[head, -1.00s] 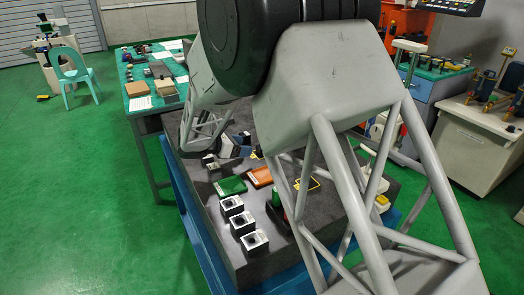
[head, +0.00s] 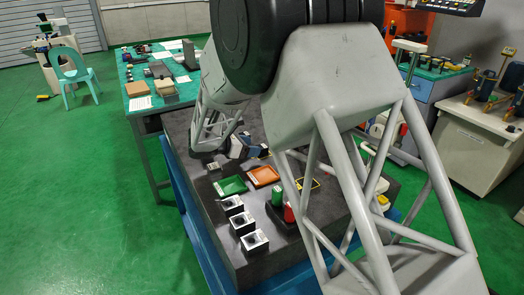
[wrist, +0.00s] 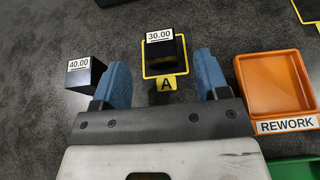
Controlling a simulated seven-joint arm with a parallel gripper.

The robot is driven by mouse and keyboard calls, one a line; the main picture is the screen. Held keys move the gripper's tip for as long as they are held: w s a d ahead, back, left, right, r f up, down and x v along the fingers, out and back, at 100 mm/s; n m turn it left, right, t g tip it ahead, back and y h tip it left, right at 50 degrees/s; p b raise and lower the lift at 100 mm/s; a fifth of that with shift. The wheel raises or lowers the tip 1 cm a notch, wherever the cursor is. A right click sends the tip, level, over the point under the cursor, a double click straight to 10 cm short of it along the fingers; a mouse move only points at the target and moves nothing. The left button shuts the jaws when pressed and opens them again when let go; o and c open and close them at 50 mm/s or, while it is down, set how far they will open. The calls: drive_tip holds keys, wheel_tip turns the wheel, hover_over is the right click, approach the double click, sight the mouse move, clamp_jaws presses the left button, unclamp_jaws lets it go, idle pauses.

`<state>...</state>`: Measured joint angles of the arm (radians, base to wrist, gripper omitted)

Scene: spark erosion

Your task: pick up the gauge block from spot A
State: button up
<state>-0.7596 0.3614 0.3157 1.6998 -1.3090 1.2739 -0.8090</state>
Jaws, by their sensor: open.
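In the wrist view a dark gauge block (wrist: 161,52) labelled 30.00 stands inside the yellow outline of spot A (wrist: 183,74), whose A plate is on its near side. My gripper (wrist: 163,70) is open, with its two blue fingers on the near left and near right of the block. Nothing is held, and I cannot tell the height of the fingertips above the table. A second dark block (wrist: 84,76) labelled 40.00 stands just left of the left finger.
An orange REWORK tray (wrist: 276,84) lies right of the right finger, with a green tray (wrist: 294,168) nearer. A black object (wrist: 191,3) is at the far edge. In the head view, several square white-sided blocks (head: 243,223) line the table's left front, beside a red cylinder (head: 289,212).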

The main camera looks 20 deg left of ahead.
sight(263, 146)
drive_tip(key=shift+x, duration=2.3)
drive_tip(key=shift+r, duration=0.1)
drive_tip(key=c, duration=1.2)
drive_tip(key=shift+r, duration=0.15)
drive_tip(key=shift+r, duration=0.55)
drive_tip(key=shift+s+d+r, duration=0.1)
drive_tip(key=shift+s+r, duration=0.1)
drive_tip(key=shift+r, duration=0.35)
drive_tip(key=shift+s+d+r, duration=0.1)
drive_tip(key=shift+s+r, duration=0.05)
drive_tip(key=shift+r, duration=0.4)
drive_tip(key=s+d, duration=0.2)
drive_tip(key=s, duration=0.2)
drive_tip(key=s+d+r, duration=0.1)
drive_tip(key=s+d, duration=0.2)
drive_tip(key=s, duration=0.2)
drive_tip(key=s+d, duration=0.2)
drive_tip(key=s, duration=0.2)
drive_tip(key=shift+s+d+r, duration=0.15)
drive_tip(key=shift+d+r, duration=0.05)
drive_tip(key=shift+d, duration=0.05)
